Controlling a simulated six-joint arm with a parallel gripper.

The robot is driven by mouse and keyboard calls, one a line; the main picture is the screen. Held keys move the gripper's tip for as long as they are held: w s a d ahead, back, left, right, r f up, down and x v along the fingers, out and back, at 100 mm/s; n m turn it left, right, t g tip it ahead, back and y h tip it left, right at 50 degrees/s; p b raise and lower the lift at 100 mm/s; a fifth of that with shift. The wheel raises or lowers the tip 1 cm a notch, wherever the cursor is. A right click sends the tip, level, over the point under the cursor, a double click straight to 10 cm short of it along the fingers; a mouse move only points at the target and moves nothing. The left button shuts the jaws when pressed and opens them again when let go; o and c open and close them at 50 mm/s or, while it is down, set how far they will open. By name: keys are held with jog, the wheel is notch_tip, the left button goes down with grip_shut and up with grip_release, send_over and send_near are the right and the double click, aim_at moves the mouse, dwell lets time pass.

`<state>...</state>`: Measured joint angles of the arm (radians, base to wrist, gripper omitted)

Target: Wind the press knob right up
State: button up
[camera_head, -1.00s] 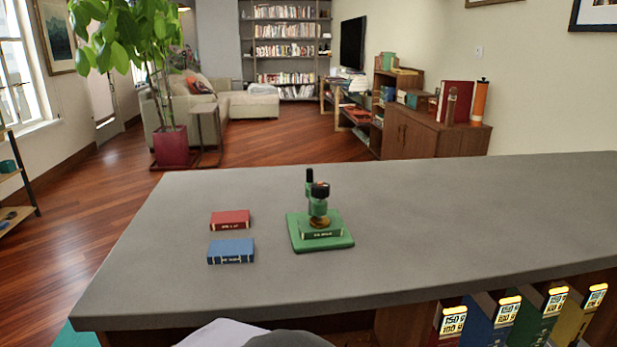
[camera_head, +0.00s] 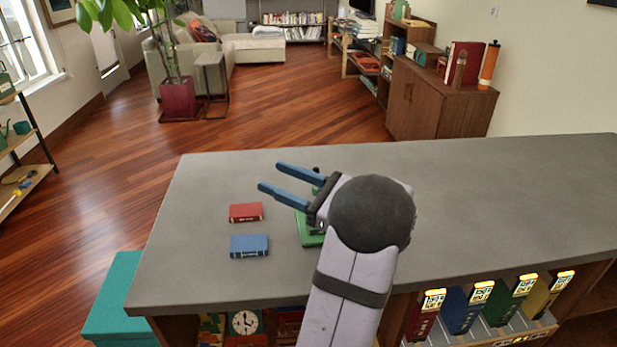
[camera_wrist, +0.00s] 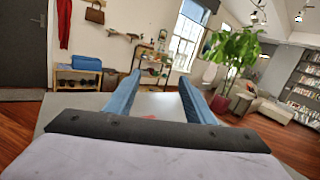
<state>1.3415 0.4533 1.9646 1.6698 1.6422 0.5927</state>
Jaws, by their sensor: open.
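The green press (camera_head: 310,237) stands on the grey counter, mostly hidden behind my arm in the head view. Only part of its green base and a bit of its upper part show, and its knob cannot be made out. My gripper (camera_head: 270,177) is open and empty, with its two blue fingers pointing left above the counter over the press area. In the wrist view its fingers (camera_wrist: 158,95) are spread apart with nothing between them, facing across the room. The press does not show clearly in that view.
A red book (camera_head: 246,212) and a blue book (camera_head: 249,245) lie flat on the grey counter (camera_head: 500,200), left of the press. Several upright coloured books (camera_head: 467,305) stand in the shelf below its front edge. The counter's right side is clear.

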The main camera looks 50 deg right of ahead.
jog(key=s+d+h, duration=0.1)
jog(key=s+d, duration=0.1)
jog(key=s+d+f+m+h, duration=0.1)
jog(key=s+d, duration=0.1)
jog(key=d, duration=0.1)
jog(key=s+d+f+m+h, duration=0.1)
jog(key=s+d, duration=0.1)
jog(key=shift+s+d+f, duration=0.1)
jog(key=shift+s+d, duration=0.05)
jog(key=shift+d, duration=0.1)
jog(key=shift+m+g, duration=0.4)
jog(key=shift+m, duration=0.2)
jog(key=s+f, duration=0.1)
jog(key=s+d+f, duration=0.1)
jog(key=f, duration=0.1)
jog(key=shift+s+d+f+b, duration=0.2)
jog(key=shift+s+b, duration=0.1)
jog(key=shift+b, duration=0.1)
jog(key=shift+s+a+f, duration=0.1)
jog(key=shift+s+f, duration=0.05)
jog(key=shift+f, duration=0.25)
jog(key=shift+w+a+p, duration=0.2)
jog(key=shift+w+p, duration=0.75)
jog(key=shift+w, duration=2.75)
jog(key=c, duration=1.1)
